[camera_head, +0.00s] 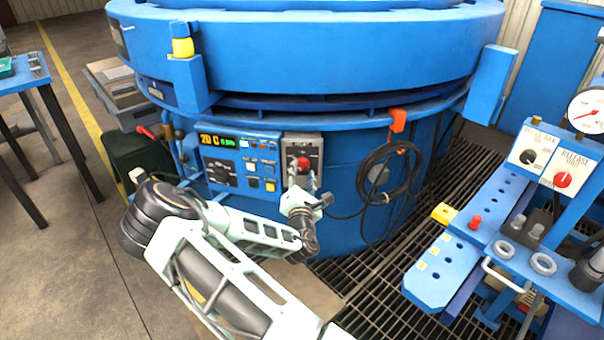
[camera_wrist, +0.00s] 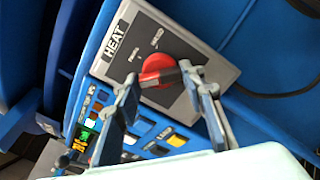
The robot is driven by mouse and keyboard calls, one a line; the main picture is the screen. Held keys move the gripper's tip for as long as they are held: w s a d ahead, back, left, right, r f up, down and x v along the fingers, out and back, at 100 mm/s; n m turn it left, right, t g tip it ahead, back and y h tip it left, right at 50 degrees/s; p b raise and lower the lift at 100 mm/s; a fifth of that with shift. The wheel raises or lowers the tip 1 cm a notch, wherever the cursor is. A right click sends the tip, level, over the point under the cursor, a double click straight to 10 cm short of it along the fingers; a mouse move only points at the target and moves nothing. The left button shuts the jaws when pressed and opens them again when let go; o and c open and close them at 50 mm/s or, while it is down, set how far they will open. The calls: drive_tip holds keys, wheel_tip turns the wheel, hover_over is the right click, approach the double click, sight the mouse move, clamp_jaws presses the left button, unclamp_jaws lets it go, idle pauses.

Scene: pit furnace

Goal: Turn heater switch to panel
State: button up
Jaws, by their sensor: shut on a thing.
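The heater switch is a red knob (camera_wrist: 160,70) on a grey box labelled HEAT (camera_wrist: 128,45) in the wrist view. In the head view the same red knob (camera_head: 302,163) sits on the grey box (camera_head: 316,148), right of the blue control panel (camera_head: 240,160) on the furnace. My gripper (camera_wrist: 162,80) has its two fingers on either side of the knob's dark bar and is shut on it. The gripper also shows in the head view (camera_head: 303,178), just below the knob. Small lettering beside the knob is too blurred to read surely.
The blue furnace (camera_head: 320,50) fills the back. A coiled black cable (camera_head: 385,175) hangs right of the heater box. A blue bench (camera_head: 450,250) with gauges and a RELEASE knob (camera_head: 563,180) stands at right. A blue table (camera_head: 22,80) stands far left.

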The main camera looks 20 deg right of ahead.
drive_tip(key=m+b, duration=0.1)
drive_tip(key=m, duration=0.4)
drive_tip(key=m+b, duration=0.1)
drive_tip(key=m, duration=0.3)
drive_tip(key=shift+m, duration=0.3)
idle(0.4)
drive_tip(key=o, duration=1.2)
drive_tip(key=shift+c, duration=0.2)
drive_tip(key=shift+s, duration=0.1)
